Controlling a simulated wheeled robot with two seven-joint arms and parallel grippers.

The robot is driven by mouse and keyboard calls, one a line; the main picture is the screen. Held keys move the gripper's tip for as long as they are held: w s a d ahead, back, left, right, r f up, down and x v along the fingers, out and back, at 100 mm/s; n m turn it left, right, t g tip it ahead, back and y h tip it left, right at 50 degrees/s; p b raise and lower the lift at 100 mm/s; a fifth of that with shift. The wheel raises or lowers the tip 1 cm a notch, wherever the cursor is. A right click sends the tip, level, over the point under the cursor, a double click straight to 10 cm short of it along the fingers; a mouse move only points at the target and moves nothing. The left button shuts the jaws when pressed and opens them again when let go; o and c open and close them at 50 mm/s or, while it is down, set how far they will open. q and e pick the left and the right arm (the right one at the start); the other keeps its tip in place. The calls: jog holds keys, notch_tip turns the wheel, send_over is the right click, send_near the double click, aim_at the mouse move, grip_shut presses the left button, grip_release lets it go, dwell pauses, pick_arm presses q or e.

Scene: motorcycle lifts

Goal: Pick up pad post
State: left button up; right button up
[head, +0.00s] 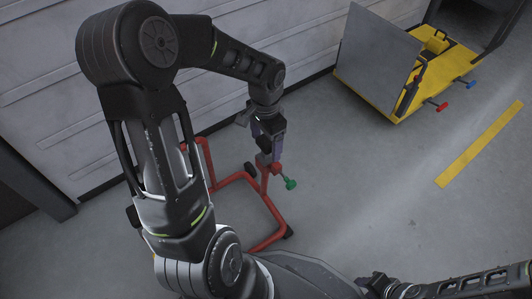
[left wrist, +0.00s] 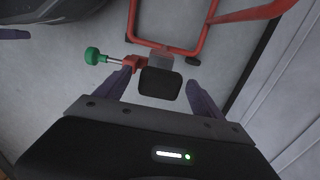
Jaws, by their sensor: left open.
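The pad post has a dark square pad (left wrist: 160,83) on a grey block, standing on the red stand in the left wrist view. In the head view its grey top (head: 262,159) shows just below my left gripper (head: 266,146). My left gripper is open and points down. In the left wrist view the pad lies between its two fingers (left wrist: 160,88), with a gap visible on each side. The red tube stand (head: 262,205) stands on the floor. A green knob (head: 290,184) sticks out from its red collar. My right gripper (head: 378,284) is at the bottom edge, its fingers unclear.
A grey ribbed wall (head: 50,100) runs behind the stand. A yellow lift (head: 440,70) with a grey plate (head: 379,45) and red and blue knobs stands at upper right. A yellow floor stripe (head: 480,143) lies at right. The floor between stand and lift is clear.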

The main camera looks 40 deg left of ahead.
pick_arm(q)
jog(key=shift+f, duration=0.15)
dwell(0.5)
jog(key=c, duration=1.6)
notch_tip(320, 180, up, 10)
jog(key=p, duration=0.4)
jog(key=shift+p, duration=0.4)
